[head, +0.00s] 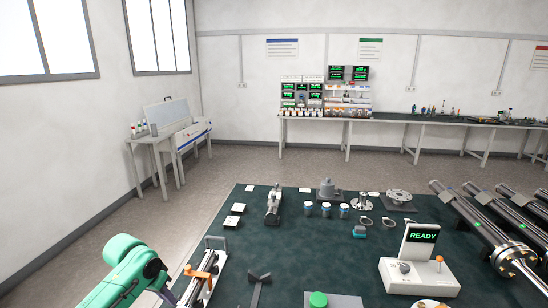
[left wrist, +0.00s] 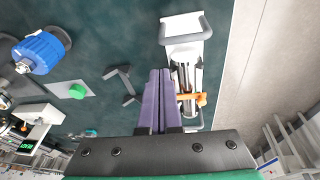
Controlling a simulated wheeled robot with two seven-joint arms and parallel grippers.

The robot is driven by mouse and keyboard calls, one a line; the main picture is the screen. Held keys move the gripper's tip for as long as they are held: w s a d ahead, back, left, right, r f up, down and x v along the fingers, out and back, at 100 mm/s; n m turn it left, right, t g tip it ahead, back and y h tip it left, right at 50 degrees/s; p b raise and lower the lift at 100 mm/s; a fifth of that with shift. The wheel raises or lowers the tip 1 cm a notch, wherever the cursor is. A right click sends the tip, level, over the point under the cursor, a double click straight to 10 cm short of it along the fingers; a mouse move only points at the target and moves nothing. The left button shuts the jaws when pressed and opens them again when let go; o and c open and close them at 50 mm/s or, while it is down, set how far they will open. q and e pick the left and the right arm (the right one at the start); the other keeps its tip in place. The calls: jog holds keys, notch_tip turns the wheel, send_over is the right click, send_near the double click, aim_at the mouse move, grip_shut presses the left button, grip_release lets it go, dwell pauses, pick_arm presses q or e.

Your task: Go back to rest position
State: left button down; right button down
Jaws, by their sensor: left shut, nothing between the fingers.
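My left arm, green, comes in at the lower left of the head view. My left gripper (head: 168,298) is only partly visible there, at the bottom edge by the near left corner of the dark green table (head: 245,250). In the left wrist view my left gripper (left wrist: 159,72) shows two purple fingers pressed together with nothing between them. They are beside a rail fixture with an orange clamp (left wrist: 188,98), which also shows in the head view (head: 202,272). Whether they touch it is not clear. My right gripper is in neither view.
A black bracket (head: 259,287) and a green button (head: 318,299) are near the table's front. A READY control box (head: 420,276) stands to the right, beside long metal cylinders (head: 480,235). Small parts line the back. Open floor (head: 110,235) lies left of the table.

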pick_arm(q)
jog(key=s+d+f+m, duration=0.2)
jog(key=s+d+f, duration=0.5)
jog(key=s+d, duration=0.3)
jog(key=s+a+n+t+y, duration=0.1)
jog(key=s+a+n, duration=0.15)
jog(key=s, duration=0.45)
jog(key=s+a+n+y, duration=0.1)
jog(key=s+a, duration=0.2)
jog(key=s, duration=0.4)
notch_tip(320, 180, down, 21)
jog(key=s+g+b, duration=0.1)
jog(key=s+a+f+m+g+b, duration=0.1)
jog(key=s+a+f, duration=0.2)
jog(key=s+f, duration=1.4)
jog(key=shift+s+f+g, duration=0.3)
jog(key=shift+s+f, duration=0.05)
jog(key=shift+f, duration=0.05)
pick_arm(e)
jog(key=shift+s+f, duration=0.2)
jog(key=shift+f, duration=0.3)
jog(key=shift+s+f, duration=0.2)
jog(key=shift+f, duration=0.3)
